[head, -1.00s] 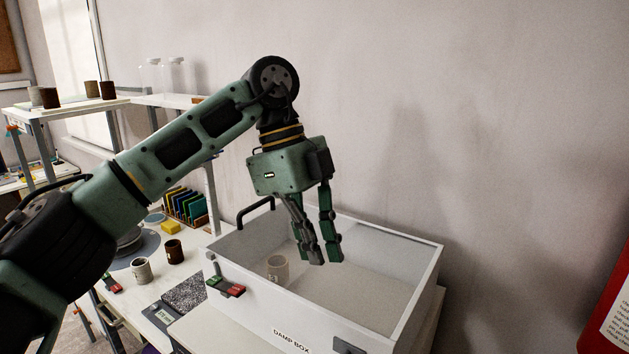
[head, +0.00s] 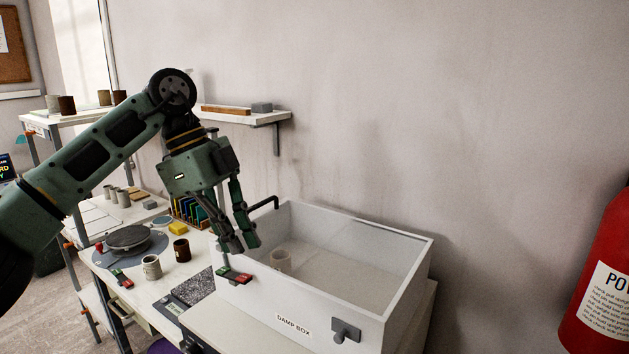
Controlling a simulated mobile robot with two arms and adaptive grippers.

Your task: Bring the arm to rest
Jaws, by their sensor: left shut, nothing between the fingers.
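My left arm comes in from the left. Its gripper (head: 242,248) points down at the near left corner of the white damp box (head: 293,325), with the fingertips close together and nothing between them. From this view I cannot tell how far the fingertips are from the box's rim. My right gripper is not in view.
Left of the box, the worktable holds a pale cup (head: 152,267), a dark brown cup (head: 182,250), a yellow block (head: 178,229) and a turntable (head: 129,239). A wall shelf (head: 246,117) is behind the arm. A red extinguisher (head: 606,270) stands far right.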

